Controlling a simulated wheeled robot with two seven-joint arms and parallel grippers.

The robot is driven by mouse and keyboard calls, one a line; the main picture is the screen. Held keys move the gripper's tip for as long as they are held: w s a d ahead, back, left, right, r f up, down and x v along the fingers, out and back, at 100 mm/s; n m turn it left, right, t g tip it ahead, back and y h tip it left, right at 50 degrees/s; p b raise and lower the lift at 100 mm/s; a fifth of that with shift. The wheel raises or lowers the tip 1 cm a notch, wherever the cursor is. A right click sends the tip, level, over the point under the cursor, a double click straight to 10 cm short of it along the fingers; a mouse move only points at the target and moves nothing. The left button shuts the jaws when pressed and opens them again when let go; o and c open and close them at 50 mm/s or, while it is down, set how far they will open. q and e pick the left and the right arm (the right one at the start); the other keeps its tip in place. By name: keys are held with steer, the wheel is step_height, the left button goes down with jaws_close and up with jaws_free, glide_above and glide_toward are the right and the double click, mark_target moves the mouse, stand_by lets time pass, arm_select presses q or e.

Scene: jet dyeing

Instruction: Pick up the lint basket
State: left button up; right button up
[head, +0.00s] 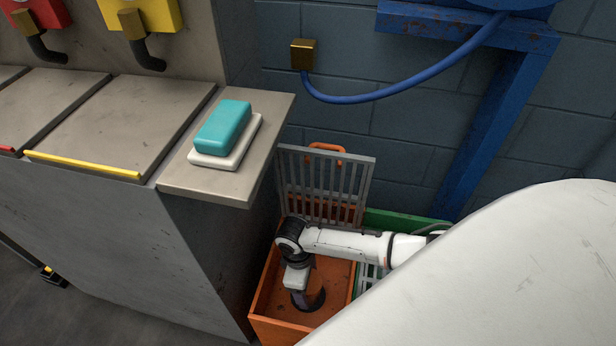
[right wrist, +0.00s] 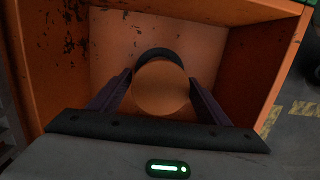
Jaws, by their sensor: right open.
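An orange box (head: 262,290) stands on the floor beside the grey cabinet. My right gripper (head: 302,294) reaches down inside it. A round tan disc with a dark curved edge, apparently the lint basket (right wrist: 160,90), lies in the box in the right wrist view. In the head view only a dark curved part (head: 318,300) shows beside the gripper. In the right wrist view the two dark fingers of my right gripper (right wrist: 160,76) are spread, one on each side of the disc. Whether they touch it cannot be told. My left gripper is not in view.
A grey barred grate (head: 337,182) with an orange handle stands upright behind the box. A green box (head: 395,222) is to the right. A teal block (head: 223,127) rests on a white slab on the cabinet ledge. A blue post (head: 487,145) rises at the right.

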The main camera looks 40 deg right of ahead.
step_height(320, 180, down, 2)
steer(key=shift+s+d+f, duration=0.1)
steer(key=c, duration=1.2)
